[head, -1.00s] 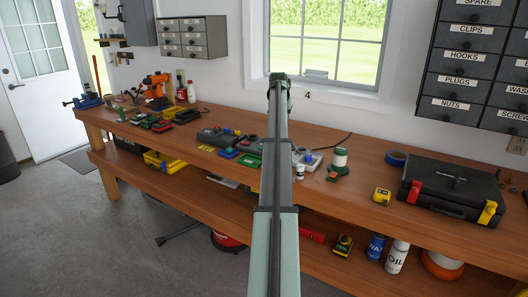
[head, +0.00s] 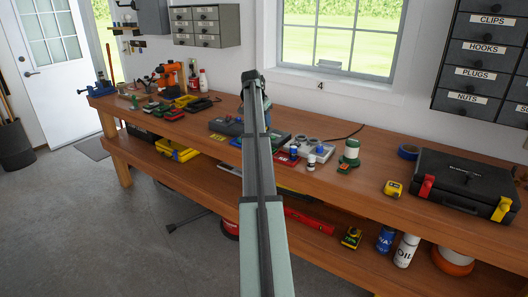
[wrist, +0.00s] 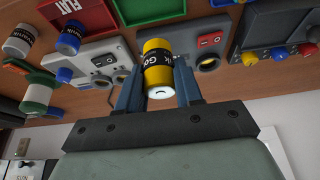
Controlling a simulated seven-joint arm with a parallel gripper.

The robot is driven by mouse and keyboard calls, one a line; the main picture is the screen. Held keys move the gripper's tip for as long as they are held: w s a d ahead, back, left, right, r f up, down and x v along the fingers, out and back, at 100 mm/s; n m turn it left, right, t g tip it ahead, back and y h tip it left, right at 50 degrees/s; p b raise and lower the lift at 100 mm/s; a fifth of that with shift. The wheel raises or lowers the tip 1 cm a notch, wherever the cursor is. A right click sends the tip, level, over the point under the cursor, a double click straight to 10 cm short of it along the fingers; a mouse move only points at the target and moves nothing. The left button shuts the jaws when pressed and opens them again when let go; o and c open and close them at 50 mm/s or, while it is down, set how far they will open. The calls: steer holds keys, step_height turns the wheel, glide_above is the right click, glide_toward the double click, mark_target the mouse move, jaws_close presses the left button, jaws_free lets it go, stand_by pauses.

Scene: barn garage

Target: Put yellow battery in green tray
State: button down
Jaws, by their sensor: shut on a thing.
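My gripper (wrist: 158,88) is shut on the yellow battery (wrist: 157,66), a yellow cylinder with a black lettered band, seen in the wrist view between the two blue-grey fingers. The green tray (wrist: 143,11) is at the top of the wrist view, beyond the battery and partly cut off by the frame edge. The battery appears apart from the tray. In the head view my arm hides the gripper and the battery, and I cannot make out the green tray there.
A red tray (wrist: 85,14) labelled FLAT lies beside the green one, with a blue battery (wrist: 68,42) near it. Grey units with sockets (wrist: 100,62) and coloured knobs (wrist: 272,38) stand close by. A black case (head: 465,178) is on the bench at right.

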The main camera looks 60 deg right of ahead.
steer(key=shift+s+m+g, duration=0.15)
steer(key=shift+m+g, duration=0.25)
steer(key=shift+m, duration=0.5)
steer(key=shift+f, duration=5)
steer(key=c, duration=0.7)
jaws_free()
steer(key=shift+f, duration=0.15)
steer(key=shift+c, duration=0.2)
